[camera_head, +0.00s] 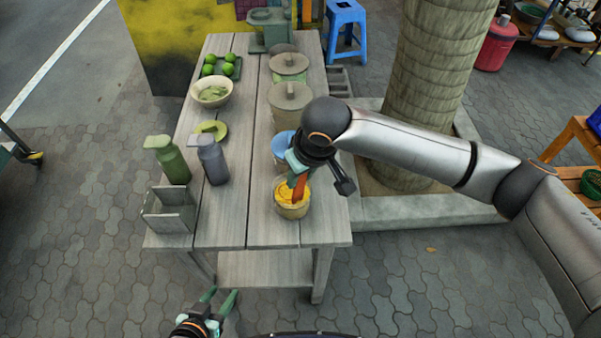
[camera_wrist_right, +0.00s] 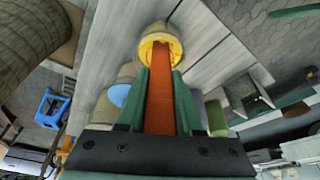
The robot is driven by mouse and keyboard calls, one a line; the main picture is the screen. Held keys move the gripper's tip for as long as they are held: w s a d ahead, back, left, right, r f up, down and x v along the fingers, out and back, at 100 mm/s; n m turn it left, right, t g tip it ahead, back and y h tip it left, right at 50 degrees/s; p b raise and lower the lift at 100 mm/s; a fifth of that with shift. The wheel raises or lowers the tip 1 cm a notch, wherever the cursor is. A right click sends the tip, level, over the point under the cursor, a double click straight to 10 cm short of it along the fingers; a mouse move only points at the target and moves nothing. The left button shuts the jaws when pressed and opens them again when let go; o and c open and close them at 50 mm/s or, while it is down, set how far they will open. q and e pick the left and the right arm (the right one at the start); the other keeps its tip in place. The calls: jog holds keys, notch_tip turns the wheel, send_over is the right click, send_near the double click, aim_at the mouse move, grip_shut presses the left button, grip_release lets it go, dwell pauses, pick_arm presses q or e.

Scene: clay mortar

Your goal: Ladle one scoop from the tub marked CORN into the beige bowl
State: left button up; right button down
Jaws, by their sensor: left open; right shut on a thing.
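A beige tub (camera_head: 291,211) with yellow contents stands near the table's front right; no marking is readable. My right gripper (camera_head: 298,178) is above it, shut on a red-brown ladle handle (camera_wrist_right: 160,95). The handle reaches down to the yellow contents; the ladle's head is hidden. In the right wrist view the tub's yellow contents (camera_wrist_right: 153,46) show beyond the fingers (camera_wrist_right: 160,100). A beige bowl (camera_head: 211,104) with green leaves in it stands at the table's back left. My left gripper (camera_head: 219,296) is open and empty, below and in front of the table.
Lidded beige tubs (camera_head: 290,112) and a blue-topped tub (camera_head: 283,142) line the table's right side. The middle strip of the wooden table (camera_head: 242,190) is clear.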

notch_tip(320, 180, up, 5)
jog(key=p, duration=0.4)
jog(key=shift+f+p, duration=0.1)
jog(key=shift+p, duration=0.25)
jog(key=shift+r, duration=2)
